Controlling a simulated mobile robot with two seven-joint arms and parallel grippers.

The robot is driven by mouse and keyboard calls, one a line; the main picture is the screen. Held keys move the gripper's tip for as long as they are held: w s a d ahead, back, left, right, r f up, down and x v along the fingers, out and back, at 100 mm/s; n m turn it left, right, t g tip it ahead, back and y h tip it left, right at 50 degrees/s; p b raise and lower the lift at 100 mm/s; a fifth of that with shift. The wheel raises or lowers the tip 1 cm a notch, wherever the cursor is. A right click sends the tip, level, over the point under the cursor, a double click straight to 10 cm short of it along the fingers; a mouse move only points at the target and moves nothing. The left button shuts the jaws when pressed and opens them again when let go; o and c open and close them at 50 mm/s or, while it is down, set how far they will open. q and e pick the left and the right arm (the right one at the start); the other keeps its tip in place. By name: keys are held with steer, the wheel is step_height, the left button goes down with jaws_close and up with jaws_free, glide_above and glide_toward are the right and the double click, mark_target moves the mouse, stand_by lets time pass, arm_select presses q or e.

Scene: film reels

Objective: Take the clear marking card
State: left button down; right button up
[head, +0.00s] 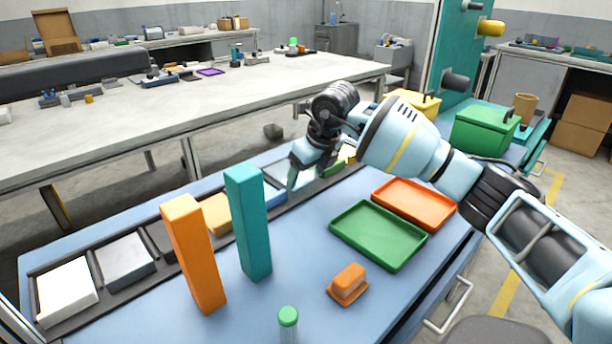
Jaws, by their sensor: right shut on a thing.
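A dark rack (110,262) with a row of coloured cards runs along the far side of the blue table. My right gripper (299,172) is down at this rack, between a blue card (273,191) and a green card (331,168). It is shut on a pale, see-through piece (304,180), which looks like the clear marking card. The fingers hide much of it, and I cannot tell whether it is clear of the rack. My left gripper is not in view.
A tall orange block (193,255) and a tall teal block (248,225) stand in front of the rack. Green (378,236) and orange (413,204) trays lie to the right. A small orange block (348,283) and a green-capped vial (288,321) stand nearer.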

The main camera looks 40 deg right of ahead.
step_height(320, 180, up, 3)
steer(key=shift+f, duration=0.1)
steer(key=s+a, duration=0.1)
steer(key=s, duration=0.4)
steer(key=s+a, duration=0.1)
steer(key=s, duration=0.4)
steer(key=s+a+r, duration=0.1)
steer(key=s, duration=0.4)
steer(key=shift+s, duration=0.4)
